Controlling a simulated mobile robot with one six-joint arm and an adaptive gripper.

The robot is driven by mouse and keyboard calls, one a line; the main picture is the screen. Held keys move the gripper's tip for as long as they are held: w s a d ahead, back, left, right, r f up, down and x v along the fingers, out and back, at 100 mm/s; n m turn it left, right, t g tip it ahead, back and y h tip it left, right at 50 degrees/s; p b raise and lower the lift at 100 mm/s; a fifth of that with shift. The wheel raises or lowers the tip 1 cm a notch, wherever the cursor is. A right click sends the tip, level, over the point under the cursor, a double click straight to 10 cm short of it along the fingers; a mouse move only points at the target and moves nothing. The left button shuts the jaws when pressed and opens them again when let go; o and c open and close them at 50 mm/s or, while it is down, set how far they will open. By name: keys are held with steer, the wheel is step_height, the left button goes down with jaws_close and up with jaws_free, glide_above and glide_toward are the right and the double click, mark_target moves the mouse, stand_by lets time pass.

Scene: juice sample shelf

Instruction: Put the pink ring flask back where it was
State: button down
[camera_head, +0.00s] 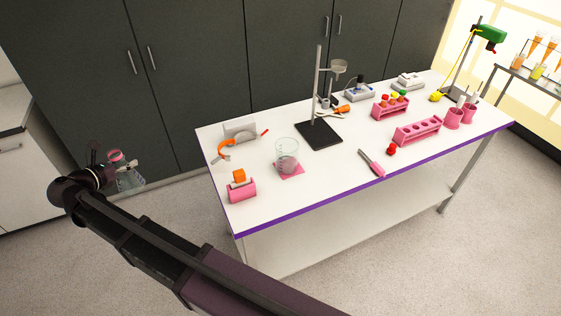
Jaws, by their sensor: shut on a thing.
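My gripper (104,168) is at the far left of the head view, out past the table's left end and over the floor. It is shut on the pink ring flask (129,181), a clear glass flask with a pink ring around its neck. The flask looks close to upright and is held clear of the table. The fingertips are small and dark, so the exact contact is hard to see.
A white table (323,188) with a purple edge holds a beaker (286,156) on a pink mat, a stand (318,100) and pink racks (417,130). A shelf (543,80) with orange and yellow vessels stands far right. Dark cabinets (200,60) line the back.

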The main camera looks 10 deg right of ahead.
steer(key=shift+r+p, duration=0.9)
steer(key=shift+r, duration=0.4)
steer(key=shift+s, duration=0.15)
